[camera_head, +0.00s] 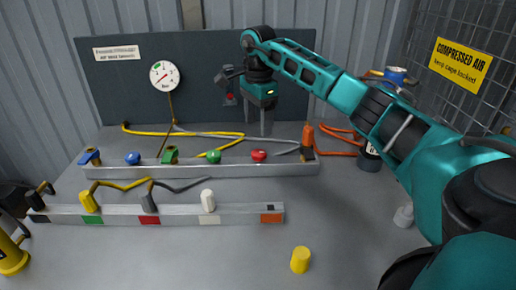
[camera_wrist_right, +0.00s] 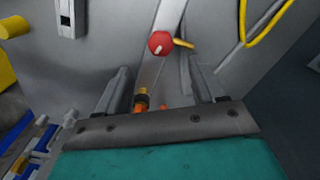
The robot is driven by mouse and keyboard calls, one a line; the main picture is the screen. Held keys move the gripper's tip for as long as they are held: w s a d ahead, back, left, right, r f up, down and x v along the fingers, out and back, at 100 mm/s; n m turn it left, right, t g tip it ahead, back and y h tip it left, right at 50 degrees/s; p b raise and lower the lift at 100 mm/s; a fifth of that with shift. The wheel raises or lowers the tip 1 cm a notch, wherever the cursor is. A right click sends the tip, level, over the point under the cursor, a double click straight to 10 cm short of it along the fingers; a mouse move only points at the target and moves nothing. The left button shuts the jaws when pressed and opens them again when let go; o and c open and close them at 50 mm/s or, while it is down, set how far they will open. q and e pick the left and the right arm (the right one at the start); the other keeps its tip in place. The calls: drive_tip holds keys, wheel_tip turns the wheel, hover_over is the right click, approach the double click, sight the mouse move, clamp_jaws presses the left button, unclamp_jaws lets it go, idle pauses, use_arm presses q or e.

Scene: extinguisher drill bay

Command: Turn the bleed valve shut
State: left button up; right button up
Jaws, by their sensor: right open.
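A grey manifold rail (camera_head: 200,171) carries several valve fittings. They include a blue lever (camera_head: 91,156), a blue knob (camera_head: 133,158), a green fitting (camera_head: 169,154), a green knob (camera_head: 214,157) and a red knob (camera_head: 259,156). No readable label shows which is the bleed valve. In the right wrist view the red knob (camera_wrist_right: 161,43) has a white mark and lies beyond the fingertips. My right gripper (camera_head: 265,133) points down, open and empty, above the rail near the red knob. An orange fitting (camera_wrist_right: 141,103) shows between its fingers (camera_wrist_right: 160,85). My left gripper is out of view.
A front rail (camera_head: 120,215) holds yellow, grey and white plugs. A yellow cylinder (camera_head: 300,260) stands in front. A gauge (camera_head: 164,75) hangs on the back panel (camera_head: 205,60). Yellow, grey and orange hoses lie behind the manifold. A wire cage (camera_head: 470,40) stands at right.

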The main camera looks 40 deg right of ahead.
sight(258, 152)
wheel_tip(258, 152, down, 8)
drive_tip(key=shift+b, duration=0.3)
drive_tip(key=shift+f, duration=0.5)
drive_tip(key=shift+c, duration=0.5)
drive_tip(key=c, duration=1)
drive_tip(key=shift+o, duration=0.2)
